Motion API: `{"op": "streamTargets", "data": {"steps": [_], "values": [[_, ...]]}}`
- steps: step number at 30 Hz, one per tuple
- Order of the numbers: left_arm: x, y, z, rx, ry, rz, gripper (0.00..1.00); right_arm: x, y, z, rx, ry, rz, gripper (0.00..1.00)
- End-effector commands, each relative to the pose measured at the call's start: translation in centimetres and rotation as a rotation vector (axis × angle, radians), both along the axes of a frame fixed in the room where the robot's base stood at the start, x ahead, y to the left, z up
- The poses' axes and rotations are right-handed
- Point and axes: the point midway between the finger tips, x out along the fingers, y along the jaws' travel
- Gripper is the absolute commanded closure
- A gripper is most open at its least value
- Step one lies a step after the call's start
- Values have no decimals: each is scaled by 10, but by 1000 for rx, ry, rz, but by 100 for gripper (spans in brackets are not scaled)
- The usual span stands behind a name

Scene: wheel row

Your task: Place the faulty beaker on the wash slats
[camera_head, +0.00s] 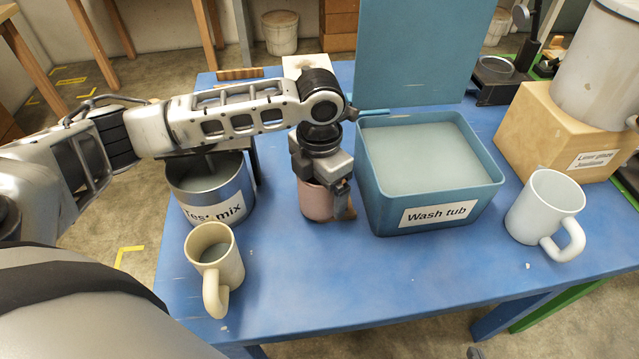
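My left gripper (335,205) points down at a pinkish cup (314,203) standing in the middle of the blue table, left of the wash tub. One dark finger shows at the cup's right side; the other is hidden, so I cannot tell whether it grips. A cream mug (216,252) stands upright at the front left, its handle toward me. A white mug (542,205) stands upright at the right, its handle to the front right. No fault mark shows on any of them. Brown wooden slats (240,74) lie at the table's back left edge. My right gripper is out of view.
The blue tub labelled "Wash tub" (437,216) holds pale liquid. A metal pot labelled "Test mix" (212,204) stands under my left arm. A blue panel (415,50) rises behind the tub. A labelled box (550,130) carries a white container (597,65). The table's front middle is clear.

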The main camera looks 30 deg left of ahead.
Motion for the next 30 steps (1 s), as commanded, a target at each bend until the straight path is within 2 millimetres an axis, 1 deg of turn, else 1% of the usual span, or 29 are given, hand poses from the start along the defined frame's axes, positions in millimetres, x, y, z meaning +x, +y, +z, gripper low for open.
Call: {"op": "streamTargets", "data": {"steps": [5, 8, 11, 18, 21, 25, 30], "values": [[0, 0, 3, 0, -1, 0, 9, -1, -1, -1, -4, 1, 3, 100], [1, 0, 14, -1, -4, 0, 9, -1, -1, -1, -6, 2, 4, 100], [1, 0, 32, -1, -6, -1, 9, -2, -2, -1, -8, 4, 5, 100], [1, -1, 85, -1, -6, -1, 9, -5, -2, -1, -10, 12, 5, 100], [1, 0, 102, -1, -5, 0, 9, -5, -2, -2, -10, 14, 5, 100], [1, 0, 117, -1, -2, 1, 9, -5, -2, -2, -10, 14, 5, 100], [0, 0, 124, -1, 0, 1, 9, -5, -2, -2, -8, 14, 3, 100]]}}
